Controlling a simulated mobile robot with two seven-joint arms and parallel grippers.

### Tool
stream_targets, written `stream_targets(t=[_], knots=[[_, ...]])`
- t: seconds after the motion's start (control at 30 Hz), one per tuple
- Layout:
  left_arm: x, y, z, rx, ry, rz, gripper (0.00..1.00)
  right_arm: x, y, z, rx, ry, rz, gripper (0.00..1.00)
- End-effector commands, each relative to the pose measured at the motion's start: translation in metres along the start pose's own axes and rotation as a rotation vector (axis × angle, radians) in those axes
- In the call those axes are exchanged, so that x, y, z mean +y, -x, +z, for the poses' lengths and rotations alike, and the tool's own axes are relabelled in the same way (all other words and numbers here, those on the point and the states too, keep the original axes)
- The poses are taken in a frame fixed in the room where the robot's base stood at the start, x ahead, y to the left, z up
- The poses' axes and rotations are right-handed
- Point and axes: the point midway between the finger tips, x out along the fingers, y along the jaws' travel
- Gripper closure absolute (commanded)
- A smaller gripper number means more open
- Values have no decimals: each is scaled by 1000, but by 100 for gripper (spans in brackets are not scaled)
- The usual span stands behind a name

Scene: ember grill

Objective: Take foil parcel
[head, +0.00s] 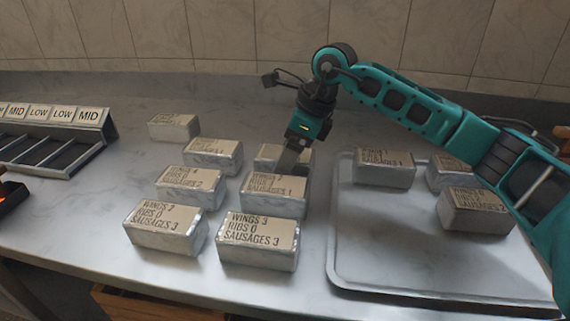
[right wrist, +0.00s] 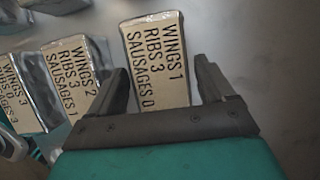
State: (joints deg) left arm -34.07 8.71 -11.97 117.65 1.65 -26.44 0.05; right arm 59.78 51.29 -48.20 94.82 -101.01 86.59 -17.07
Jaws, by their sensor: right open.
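Several foil parcels with tan printed labels stand on the steel counter. My right gripper (head: 291,163) points down at the back parcel of the right column (head: 267,153) and partly hides it. In the right wrist view, my open right gripper (right wrist: 160,78) has its fingers on either side of a parcel labelled WINGS 1, RIBS 3, SAUSAGES 0 (right wrist: 155,55). I cannot tell whether the fingers touch it. A parcel labelled WINGS 2, RIBS 3, SAUSAGES 1 (right wrist: 77,78) lies to its left there. My left gripper is not in view.
A metal tray (head: 385,270) at the right holds three parcels, including one at its right side (head: 478,212). Other parcels stand close by, at front (head: 258,240) and front left (head: 165,230). A rack labelled MID and LOW (head: 60,145) is at the left. A tiled wall is behind.

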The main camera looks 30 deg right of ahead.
Motion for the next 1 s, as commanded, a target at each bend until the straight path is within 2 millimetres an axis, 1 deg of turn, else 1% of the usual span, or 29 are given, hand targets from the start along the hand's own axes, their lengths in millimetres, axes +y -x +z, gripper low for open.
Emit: stream_targets(t=[0.03, 0.1, 0.33, 0.37, 0.57, 0.87, 1.0], knots=[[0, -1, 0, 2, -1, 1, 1, 1, -10, 0, -1, 0, 3, 18], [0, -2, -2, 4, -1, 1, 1, 0, -16, 0, 0, -1, 2, 18], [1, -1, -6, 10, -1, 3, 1, 0, -18, 0, -2, 0, 0, 18], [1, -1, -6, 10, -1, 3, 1, 0, -18, 0, -2, 0, 0, 20], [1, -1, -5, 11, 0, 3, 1, 0, -18, 0, -2, 0, 0, 39], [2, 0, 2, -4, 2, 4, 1, 0, -18, 0, -2, 0, 0, 68], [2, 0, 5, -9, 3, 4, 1, 0, -17, 1, -4, 0, -1, 69]])
